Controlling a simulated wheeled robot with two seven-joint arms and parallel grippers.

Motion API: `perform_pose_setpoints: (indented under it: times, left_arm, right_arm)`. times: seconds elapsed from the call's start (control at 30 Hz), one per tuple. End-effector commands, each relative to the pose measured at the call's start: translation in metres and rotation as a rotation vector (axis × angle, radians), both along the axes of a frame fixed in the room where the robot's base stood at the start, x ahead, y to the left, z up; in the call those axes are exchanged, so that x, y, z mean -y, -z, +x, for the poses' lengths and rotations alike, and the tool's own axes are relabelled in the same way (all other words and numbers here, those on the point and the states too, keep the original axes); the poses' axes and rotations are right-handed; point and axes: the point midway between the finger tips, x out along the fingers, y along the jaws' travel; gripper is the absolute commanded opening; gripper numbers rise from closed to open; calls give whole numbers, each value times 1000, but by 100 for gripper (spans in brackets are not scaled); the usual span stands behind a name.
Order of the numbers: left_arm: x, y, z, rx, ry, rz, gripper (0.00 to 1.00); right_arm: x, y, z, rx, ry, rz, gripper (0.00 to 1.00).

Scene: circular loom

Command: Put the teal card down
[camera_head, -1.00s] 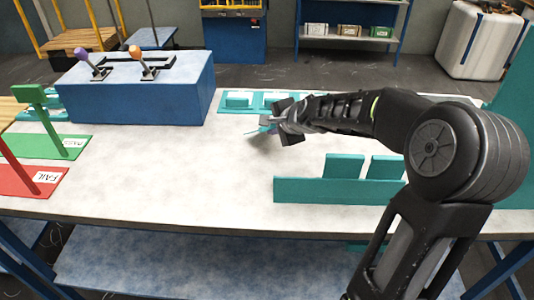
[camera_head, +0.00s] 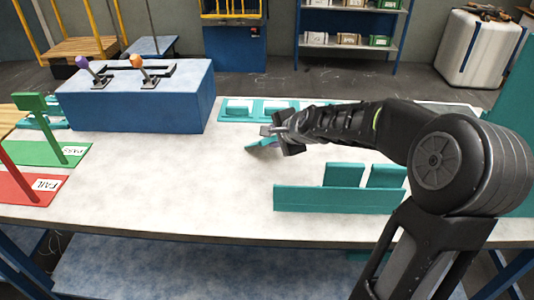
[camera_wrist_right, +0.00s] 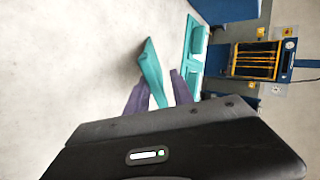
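The teal card (camera_head: 262,142) juts out to the left from my right gripper (camera_head: 276,133), tilted, over the bare back-middle of the white table. In the right wrist view the teal card (camera_wrist_right: 152,72) stands between the two purplish fingers of my right gripper (camera_wrist_right: 158,92), which appears shut on it. I cannot tell whether the card's lower edge touches the table. My left gripper is not in view.
A teal rack (camera_head: 335,198) with upright teal cards stands in front of my right arm. A flat teal tray (camera_head: 238,115) lies behind the gripper. A blue lever box (camera_head: 140,100), green PASS mat (camera_head: 45,153) and red FAIL mat (camera_head: 25,198) are at left. The table's middle is clear.

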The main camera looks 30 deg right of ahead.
Motion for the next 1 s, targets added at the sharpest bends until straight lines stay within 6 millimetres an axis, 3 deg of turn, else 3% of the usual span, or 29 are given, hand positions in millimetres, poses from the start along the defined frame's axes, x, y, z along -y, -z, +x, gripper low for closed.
perform_pose_setpoints:
  times: [0.5,1.0]
  left_arm:
    - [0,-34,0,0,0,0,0]
    - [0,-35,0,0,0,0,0]
  right_arm:
    - [-6,-46,-49,2,1,0,28]
    - [-7,-47,-55,1,1,1,28]
